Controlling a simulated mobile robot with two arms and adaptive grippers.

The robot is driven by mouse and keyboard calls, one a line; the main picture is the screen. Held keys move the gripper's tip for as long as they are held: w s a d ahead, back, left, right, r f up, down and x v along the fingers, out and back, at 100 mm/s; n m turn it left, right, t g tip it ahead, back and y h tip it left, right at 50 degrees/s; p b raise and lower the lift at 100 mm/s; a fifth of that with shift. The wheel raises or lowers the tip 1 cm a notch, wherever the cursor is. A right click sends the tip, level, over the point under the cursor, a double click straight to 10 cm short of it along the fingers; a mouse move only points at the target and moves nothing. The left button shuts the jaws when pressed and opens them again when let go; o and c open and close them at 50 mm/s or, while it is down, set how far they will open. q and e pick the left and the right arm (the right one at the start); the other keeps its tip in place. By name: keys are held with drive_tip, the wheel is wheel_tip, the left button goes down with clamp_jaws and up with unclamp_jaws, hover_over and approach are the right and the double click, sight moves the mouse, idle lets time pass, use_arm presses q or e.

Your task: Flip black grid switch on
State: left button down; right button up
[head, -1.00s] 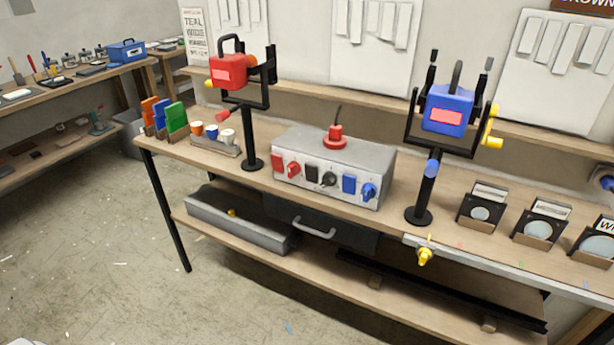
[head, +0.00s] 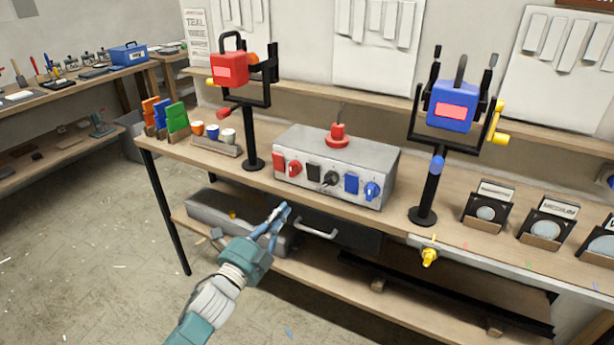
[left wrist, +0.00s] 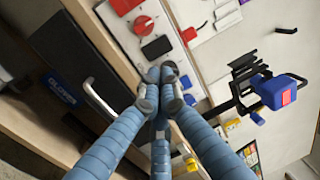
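The black grid switch (head: 313,172) is a dark square on the sloped front of the grey control box (head: 370,155), beside a black knob (head: 330,178). In the left wrist view a black rectangle (left wrist: 157,47) on a pale panel looks like this switch. My left gripper (head: 277,215) is in front of the bench, below and left of the switch and apart from it. Its blue-grey fingers converge with tips together (left wrist: 165,84) and nothing between them. My right gripper is in neither view.
A red switch (head: 278,161) and red knob (head: 295,168) flank the black one on the left, a blue switch (head: 351,184) and blue knob (head: 371,190) on the right. A red button (head: 337,136) tops the box. A drawer handle (head: 315,228) juts out below.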

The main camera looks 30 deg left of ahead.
sight(312, 168)
use_arm(q)
drive_tip(key=shift+r, duration=0.65)
drive_tip(key=w+p, duration=0.1)
drive_tip(key=w, duration=0.3)
drive_tip(key=w+r+p, duration=0.1)
drive_tip(key=w, duration=0.4)
drive_tip(key=w+r+p, duration=0.1)
drive_tip(key=w, duration=0.4)
drive_tip(key=shift+d, duration=0.3)
drive_tip(key=shift+s, duration=0.1)
drive_tip(key=shift+w+r+p, duration=0.25)
drive_tip(key=shift+r+p, duration=0.3)
drive_tip(key=shift+p, duration=0.6)
drive_tip(key=shift+w+f+g, duration=0.1)
drive_tip(key=shift+f+g, duration=0.2)
drive_tip(key=shift+f, duration=0.15)
